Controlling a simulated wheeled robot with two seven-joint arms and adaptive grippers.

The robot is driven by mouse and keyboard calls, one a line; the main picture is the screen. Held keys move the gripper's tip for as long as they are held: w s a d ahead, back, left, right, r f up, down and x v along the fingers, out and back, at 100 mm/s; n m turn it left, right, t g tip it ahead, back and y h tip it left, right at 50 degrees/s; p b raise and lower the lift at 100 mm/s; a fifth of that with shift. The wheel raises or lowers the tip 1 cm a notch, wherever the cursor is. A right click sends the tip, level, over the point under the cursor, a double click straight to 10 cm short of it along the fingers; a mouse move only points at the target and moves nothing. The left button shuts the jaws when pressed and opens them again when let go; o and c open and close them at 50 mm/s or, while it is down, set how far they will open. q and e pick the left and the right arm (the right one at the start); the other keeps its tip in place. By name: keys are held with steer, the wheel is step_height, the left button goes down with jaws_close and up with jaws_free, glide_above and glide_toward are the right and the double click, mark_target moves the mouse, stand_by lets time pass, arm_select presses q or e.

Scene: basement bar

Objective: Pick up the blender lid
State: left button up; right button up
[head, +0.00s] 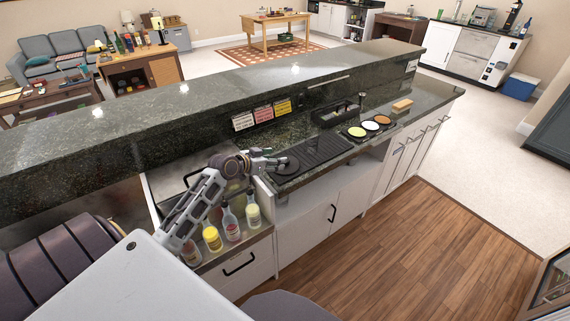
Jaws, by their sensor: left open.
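My left gripper (273,162) reaches over the near end of the lower bar counter (290,182), with its fingers open. A dark, round, flat thing (286,167) shows right at the fingertips, on or just above the counter. It may be the blender lid, but it is small and partly covered by the fingers. I cannot tell whether the fingers touch it. My right gripper is not in view.
A dark drain mat (315,152) and a tray of coloured condiments (369,127) lie farther along. The raised bar ledge (200,97) runs behind. The wooden floor at right is clear.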

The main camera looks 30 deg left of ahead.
arm_select(q)
steer(key=shift+w, duration=0.2)
stand_by(0.3)
steer(key=shift+p+x, duration=0.4)
steer(key=shift+x, duration=2.1)
steer(key=shift+f, duration=0.1)
steer(key=shift+c, duration=0.4)
steer(key=shift+s, duration=0.1)
steer(key=c, duration=1.1)
steer(key=shift+o, duration=0.2)
step_height(320, 180, up, 10)
